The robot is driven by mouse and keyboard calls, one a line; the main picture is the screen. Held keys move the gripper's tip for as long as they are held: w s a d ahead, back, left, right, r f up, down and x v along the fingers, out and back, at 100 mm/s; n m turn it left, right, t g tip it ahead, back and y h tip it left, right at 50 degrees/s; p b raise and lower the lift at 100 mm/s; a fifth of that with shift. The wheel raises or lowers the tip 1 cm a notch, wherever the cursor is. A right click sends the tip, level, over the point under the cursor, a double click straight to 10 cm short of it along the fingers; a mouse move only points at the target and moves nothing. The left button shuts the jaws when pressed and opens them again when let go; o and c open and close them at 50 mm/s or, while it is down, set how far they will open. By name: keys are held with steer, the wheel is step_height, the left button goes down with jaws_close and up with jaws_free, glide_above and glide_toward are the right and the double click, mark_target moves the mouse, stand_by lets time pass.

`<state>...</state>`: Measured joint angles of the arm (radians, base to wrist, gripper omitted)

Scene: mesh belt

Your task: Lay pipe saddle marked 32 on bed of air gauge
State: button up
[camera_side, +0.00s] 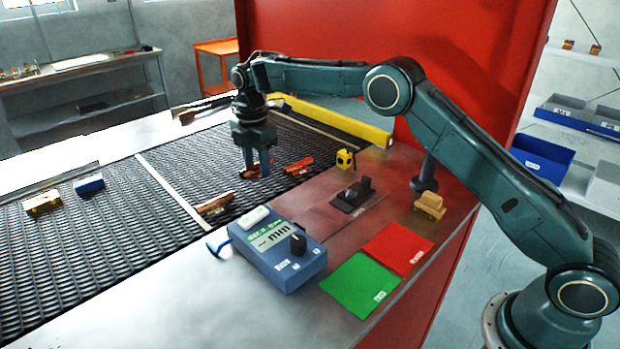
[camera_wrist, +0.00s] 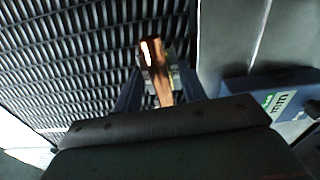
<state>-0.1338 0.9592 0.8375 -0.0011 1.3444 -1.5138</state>
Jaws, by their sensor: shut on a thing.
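My gripper (camera_side: 258,174) is over the mesh belt, pointing down. It is shut on a copper-coloured piece (camera_wrist: 156,70), which shows between the fingers in the wrist view; it also shows low at the fingertips in the side view (camera_side: 249,173). No 32 marking is legible on it. Whether it still touches the belt I cannot tell. A blue gauge box (camera_side: 292,266) with a green-and-white display, a black knob and a pale pad (camera_side: 255,217) on top stands nearer the camera, beside the belt. A black fixture (camera_side: 352,195) stands to its right; which part is the bed is unclear.
Other copper-coloured pieces lie on the belt (camera_side: 298,165), one nearer the gauge (camera_side: 215,204). A brass piece (camera_side: 43,203) and a blue block (camera_side: 89,184) are at left. Green (camera_side: 360,285) and red (camera_side: 398,248) mats, a tan block (camera_side: 430,205) and a yellow object (camera_side: 345,159) sit right.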

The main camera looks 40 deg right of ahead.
steer(key=shift+r, duration=3.1)
steer(key=shift+s+r, duration=0.1)
steer(key=shift+s+r, duration=0.35)
steer(key=shift+r, duration=0.1)
steer(key=s+d+r, duration=0.1)
steer(key=s+r, duration=0.5)
steer(key=s, duration=0.2)
step_height(320, 180, up, 3)
glide_above(323, 219)
steer(key=shift+r+m, duration=0.15)
steer(key=shift+m, duration=0.25)
step_height(323, 219, down, 20)
